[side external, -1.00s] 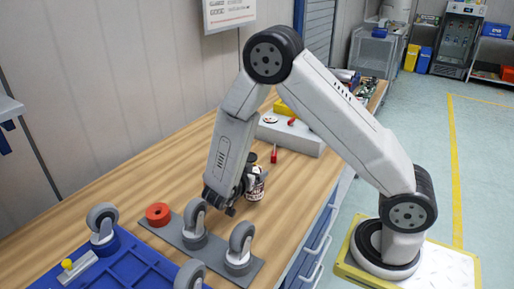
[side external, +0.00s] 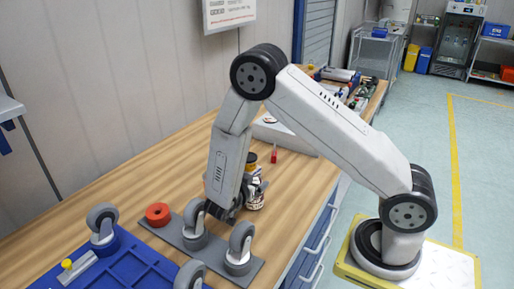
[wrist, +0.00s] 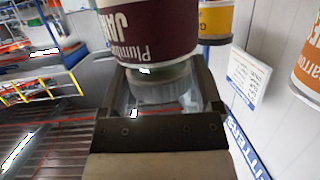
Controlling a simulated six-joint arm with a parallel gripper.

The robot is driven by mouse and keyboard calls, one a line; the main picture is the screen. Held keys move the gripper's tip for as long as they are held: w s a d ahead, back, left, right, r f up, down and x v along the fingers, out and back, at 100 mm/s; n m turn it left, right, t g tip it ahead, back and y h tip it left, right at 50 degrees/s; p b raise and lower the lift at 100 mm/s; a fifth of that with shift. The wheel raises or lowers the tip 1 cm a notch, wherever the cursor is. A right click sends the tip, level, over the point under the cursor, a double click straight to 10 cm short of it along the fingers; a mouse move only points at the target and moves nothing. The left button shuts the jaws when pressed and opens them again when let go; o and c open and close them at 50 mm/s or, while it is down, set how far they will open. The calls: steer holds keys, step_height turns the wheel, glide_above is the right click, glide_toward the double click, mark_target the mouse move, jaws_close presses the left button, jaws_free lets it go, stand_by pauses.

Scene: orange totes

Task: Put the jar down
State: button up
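The jar (side external: 256,197) has a pale and dark label and shows beside my gripper (side external: 240,200), low over the wooden bench in the side view. In the wrist view the jar (wrist: 155,25) has a dark plum label with upside-down white lettering and a clear lower part. The fingers of my gripper (wrist: 163,82) are on both sides of that clear part, shut on it. The side view does not show clearly whether the jar touches the bench.
The wooden bench (side external: 110,188) holds a grey plate with casters (side external: 240,245), a red ring (side external: 158,213) and a blue tray (side external: 150,262) at front left. A yellow-lidded jar (side external: 250,158) and a red item (side external: 274,156) stand behind the held jar.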

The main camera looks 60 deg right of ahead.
steer(key=shift+o, duration=0.5)
steer(key=shift+r, duration=0.1)
steer(key=shift+a+r, duration=0.1)
steer(key=shift+a, duration=0.05)
steer(key=v, duration=1.1)
steer(key=shift+a+r, duration=0.15)
steer(key=shift+a, duration=0.2)
